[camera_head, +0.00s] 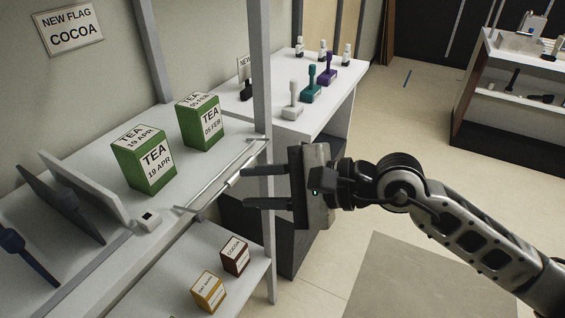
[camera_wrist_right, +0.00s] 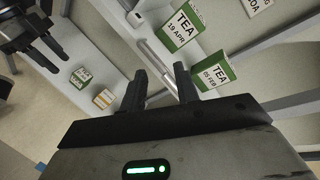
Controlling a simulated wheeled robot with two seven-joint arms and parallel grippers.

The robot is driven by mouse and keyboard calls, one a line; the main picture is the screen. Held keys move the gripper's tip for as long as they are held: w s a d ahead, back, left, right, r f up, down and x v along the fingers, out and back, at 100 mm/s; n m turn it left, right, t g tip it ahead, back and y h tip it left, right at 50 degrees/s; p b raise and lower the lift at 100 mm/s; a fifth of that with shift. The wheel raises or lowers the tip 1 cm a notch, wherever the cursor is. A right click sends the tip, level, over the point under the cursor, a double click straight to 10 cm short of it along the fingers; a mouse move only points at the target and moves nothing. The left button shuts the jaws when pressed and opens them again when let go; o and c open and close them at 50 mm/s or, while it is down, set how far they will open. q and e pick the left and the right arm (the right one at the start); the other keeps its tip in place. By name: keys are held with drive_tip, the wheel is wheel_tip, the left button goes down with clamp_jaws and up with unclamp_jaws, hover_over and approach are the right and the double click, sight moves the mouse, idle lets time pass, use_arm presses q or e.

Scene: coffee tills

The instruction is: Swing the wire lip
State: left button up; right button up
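The wire lip (camera_head: 212,190) is a thin pale rail with a thicker sleeve, along the front edge of the upper white shelf (camera_head: 82,150). In the right wrist view, the lip (camera_wrist_right: 157,60) runs between the two fingers in the picture. My right gripper (camera_head: 244,187) is open and empty, its dark fingers pointing left at the lip's right part. The upper fingertip is close to the lip; I cannot tell whether it touches. My left gripper (camera_wrist_right: 48,62) shows at the upper left of the right wrist view, with fingers apart; the head view does not clearly show it.
Two green tea boxes, dated 19 APR (camera_head: 146,163) and 05 FEB (camera_head: 202,125), stand on the upper shelf. A grey post (camera_head: 260,80) rises beside my right gripper. Small cocoa (camera_head: 235,256) and yellow (camera_head: 207,293) boxes sit on the lower shelf. Tampers stand on a counter (camera_head: 335,92) behind.

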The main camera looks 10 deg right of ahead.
drive_tip(key=w+d+n+t+h, duration=0.2)
drive_tip(key=w+d+n+h, duration=0.1)
drive_tip(key=w+d+n, duration=0.1)
drive_tip(key=x, duration=0.7)
drive_tip(key=shift+a+f, duration=0.25)
drive_tip(key=shift+a, duration=0.05)
drive_tip(key=shift+w+a+f, duration=0.15)
drive_tip(key=shift+c, duration=0.9)
clamp_jaws()
